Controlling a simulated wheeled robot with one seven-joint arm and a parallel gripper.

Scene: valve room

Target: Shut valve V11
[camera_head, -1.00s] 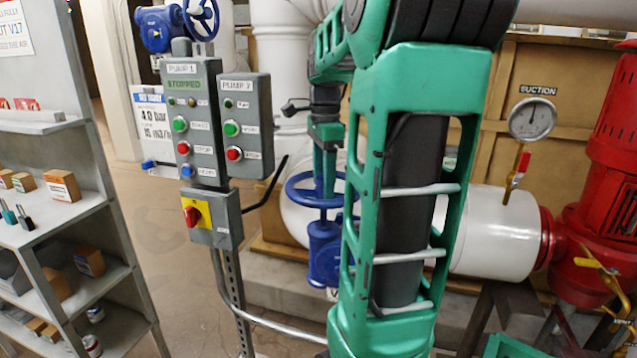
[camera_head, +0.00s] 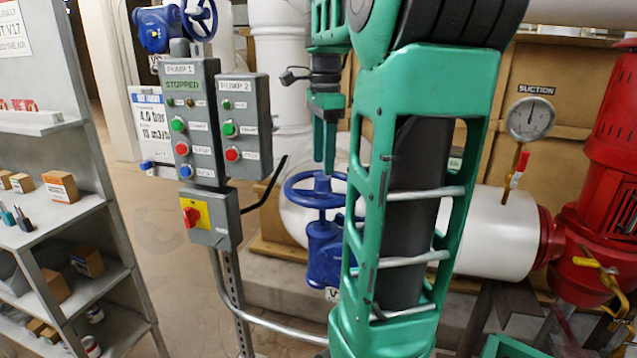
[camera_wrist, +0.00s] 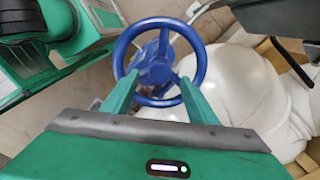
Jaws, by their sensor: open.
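In the wrist view the handwheel (camera_wrist: 199,50) shows face-on, with spokes and a central hub. My gripper (camera_head: 325,172) points down just above the hub, empty. In the wrist view my gripper's (camera_wrist: 160,80) two fingers are apart, one on each side of the hub; contact with the wheel cannot be told.
A pump control panel (camera_head: 192,125) on a post stands left of the valve. A white pipe (camera_head: 497,235) and a red pump (camera_head: 610,190) lie to the right, with a suction gauge (camera_head: 531,119). A grey shelf (camera_head: 60,225) is at far left. Another blue valve (camera_head: 157,28) is behind the panel.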

